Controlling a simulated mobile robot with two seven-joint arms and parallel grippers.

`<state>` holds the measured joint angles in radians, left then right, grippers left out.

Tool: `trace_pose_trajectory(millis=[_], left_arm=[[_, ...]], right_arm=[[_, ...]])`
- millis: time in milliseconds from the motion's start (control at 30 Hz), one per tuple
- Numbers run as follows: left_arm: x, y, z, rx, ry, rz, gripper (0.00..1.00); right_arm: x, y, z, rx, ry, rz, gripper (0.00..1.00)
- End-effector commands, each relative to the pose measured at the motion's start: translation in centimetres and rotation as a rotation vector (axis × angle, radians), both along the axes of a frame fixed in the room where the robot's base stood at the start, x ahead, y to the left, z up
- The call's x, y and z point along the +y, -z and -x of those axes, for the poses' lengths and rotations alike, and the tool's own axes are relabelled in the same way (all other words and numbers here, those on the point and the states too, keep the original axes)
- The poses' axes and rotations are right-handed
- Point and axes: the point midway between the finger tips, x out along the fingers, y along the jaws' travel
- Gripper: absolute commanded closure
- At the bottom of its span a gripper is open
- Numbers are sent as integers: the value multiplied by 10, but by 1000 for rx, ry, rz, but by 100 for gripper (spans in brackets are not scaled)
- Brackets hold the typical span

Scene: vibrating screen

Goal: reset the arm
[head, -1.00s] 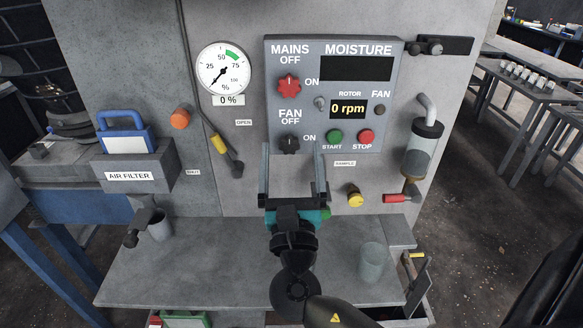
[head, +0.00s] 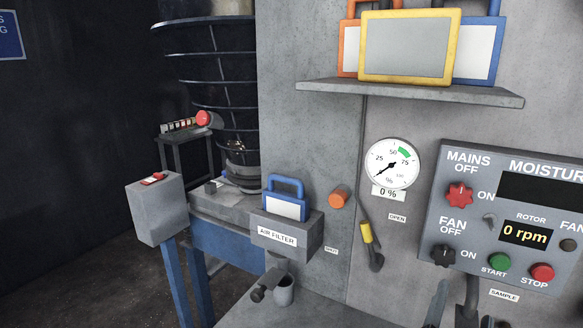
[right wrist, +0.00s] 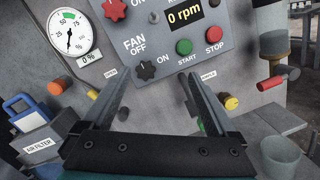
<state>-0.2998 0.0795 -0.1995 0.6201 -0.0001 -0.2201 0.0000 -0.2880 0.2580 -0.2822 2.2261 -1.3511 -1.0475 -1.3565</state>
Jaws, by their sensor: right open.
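My right gripper (head: 453,300) shows at the bottom edge of the head view, its two fingers apart in front of the control panel (head: 432,215). The rest of that arm is cut off below. In the right wrist view the right gripper (right wrist: 152,88) is open and empty, its fingers spread below the fan knob (right wrist: 145,69) and the start button (right wrist: 184,47). My left gripper is in no view.
A gauge (head: 391,164) reads 0 %. A yellow-handled lever (head: 367,236) hangs beside the panel. A blue-handled filter (head: 285,200) sits in the air filter box (head: 300,240). A shelf (head: 410,93) holds several framed panels. A clear cup (right wrist: 281,157) stands right of the gripper.

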Motion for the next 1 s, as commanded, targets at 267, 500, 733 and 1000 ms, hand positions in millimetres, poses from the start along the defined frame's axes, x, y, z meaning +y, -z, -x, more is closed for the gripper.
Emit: trace_pose_trajectory(millis=[267, 500, 733, 1000], left_arm=[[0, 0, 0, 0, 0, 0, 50], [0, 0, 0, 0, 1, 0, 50], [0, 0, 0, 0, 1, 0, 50], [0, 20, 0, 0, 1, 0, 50]], right_arm=[[-1, 103, 48, -76, 178, -916, 7], [43, 167, 103, -124, 511, -1569, 7], [92, 191, 149, -138, 859, -1944, 7], [116, 252, 162, -122, 1054, -2057, 7]])
